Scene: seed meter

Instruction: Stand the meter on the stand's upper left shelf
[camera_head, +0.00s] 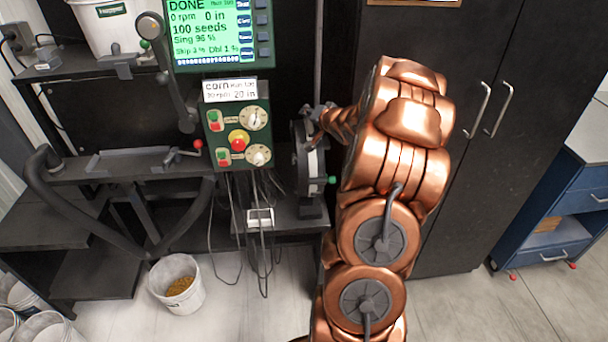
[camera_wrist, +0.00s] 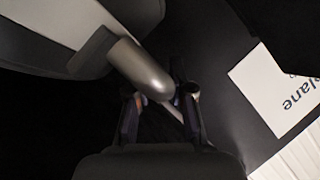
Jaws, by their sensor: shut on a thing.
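The meter (camera_head: 309,160) is a round black housing with a pale disc edge, upright at the middle of the stand, left of my copper arm. My gripper reaches its upper right side in the head view, where the fingertips are hidden. In the wrist view my gripper (camera_wrist: 162,112) is shut on a small part that seems to belong to the meter; the grip is dark. A rounded silver cylinder (camera_wrist: 143,72) lies just beyond the fingers. The black stand has an upper left shelf (camera_head: 75,72) and lower left shelves (camera_head: 45,222).
A green screen (camera_head: 215,35) and a control box (camera_head: 238,138) stand left of my arm, with cables below. A white bucket (camera_head: 102,28) is at the back left. A seed bucket (camera_head: 178,284) is on the floor. A black cabinet (camera_head: 450,190) and blue drawers (camera_head: 560,215) are right.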

